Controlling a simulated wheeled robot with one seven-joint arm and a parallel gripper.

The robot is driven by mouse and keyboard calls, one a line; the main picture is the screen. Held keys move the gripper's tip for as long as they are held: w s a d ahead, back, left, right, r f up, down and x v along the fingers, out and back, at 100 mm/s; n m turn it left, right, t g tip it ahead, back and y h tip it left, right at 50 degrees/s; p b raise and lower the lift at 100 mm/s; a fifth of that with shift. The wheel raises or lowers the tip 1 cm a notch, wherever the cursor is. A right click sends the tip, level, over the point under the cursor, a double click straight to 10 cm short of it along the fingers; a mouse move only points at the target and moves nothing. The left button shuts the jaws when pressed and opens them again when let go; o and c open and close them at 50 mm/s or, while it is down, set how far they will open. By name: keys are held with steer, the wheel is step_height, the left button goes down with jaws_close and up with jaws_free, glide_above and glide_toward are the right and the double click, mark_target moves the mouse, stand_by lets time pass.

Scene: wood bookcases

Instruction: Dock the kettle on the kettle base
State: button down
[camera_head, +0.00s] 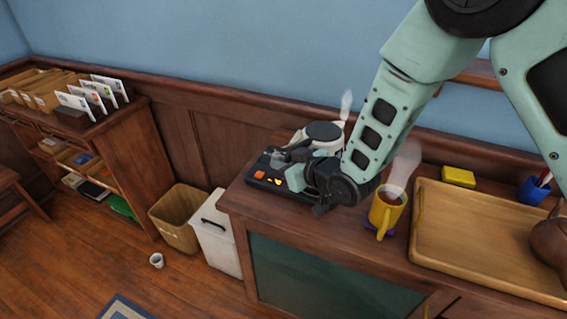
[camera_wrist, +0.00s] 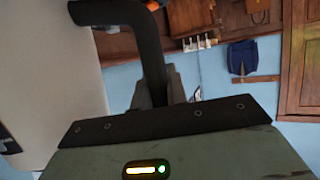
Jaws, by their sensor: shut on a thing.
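The kettle (camera_head: 324,131) has a cream body and a dark round lid and stands upright over the left end of the wooden cabinet, with steam above it. My gripper (camera_head: 302,172) is in front of it, shut on its black handle. In the wrist view the dark handle (camera_wrist: 148,45) runs down between my fingers (camera_wrist: 160,88), and the pale kettle body (camera_wrist: 50,70) fills the left side. A black slab with orange lit parts, seemingly the kettle base (camera_head: 262,183), lies at the cabinet's left edge. My arm and the kettle hide whether the two touch.
A steaming yellow mug (camera_head: 382,214) stands right of my gripper. A wooden tray (camera_head: 480,240), a yellow block (camera_head: 458,177) and a blue pen cup (camera_head: 533,190) are further right. A white bin (camera_head: 216,240) and a wicker basket (camera_head: 176,222) stand on the floor left.

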steer(key=shift+f+b, duration=0.5)
steer(key=c, duration=1.7)
jaws_free()
steer(key=p+v, duration=0.1)
steer(key=v, duration=1)
